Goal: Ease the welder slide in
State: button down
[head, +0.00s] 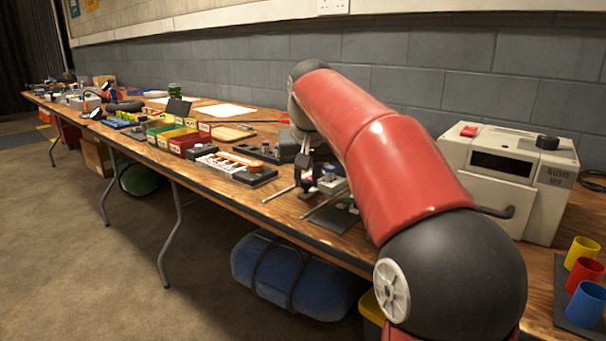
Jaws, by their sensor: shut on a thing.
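My gripper (308,184) is low over the table, left of the red arm, among small metal and grey parts. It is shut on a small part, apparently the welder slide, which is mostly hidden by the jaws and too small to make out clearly. A thin metal rod (280,193) lies to its left, and another rod (322,204) to its right. A small grey block with a blue top (329,178) is just right of the gripper. How far the slide is in cannot be told from this view.
A beige machine (505,180) with a red button stands at right by the grey wall. Coloured cups (584,275) are at the far right. Red, yellow and green bins (180,138) and an orange-topped device (236,162) crowd the table to the left. The table's front edge is near.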

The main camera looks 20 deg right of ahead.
jog(key=shift+w+d+p, duration=0.5)
jog(key=shift+w+d, duration=0.2)
jog(key=shift+d, duration=0.2)
jog(key=c, duration=1.3)
grip_release()
jog(key=shift+d, duration=0.1)
jog(key=shift+o, duration=0.2)
jog(key=shift+r, duration=0.1)
jog(key=p+v, duration=0.2)
jog(key=v, duration=0.5)
jog(key=shift+r, duration=0.25)
jog(key=shift+s, duration=0.3)
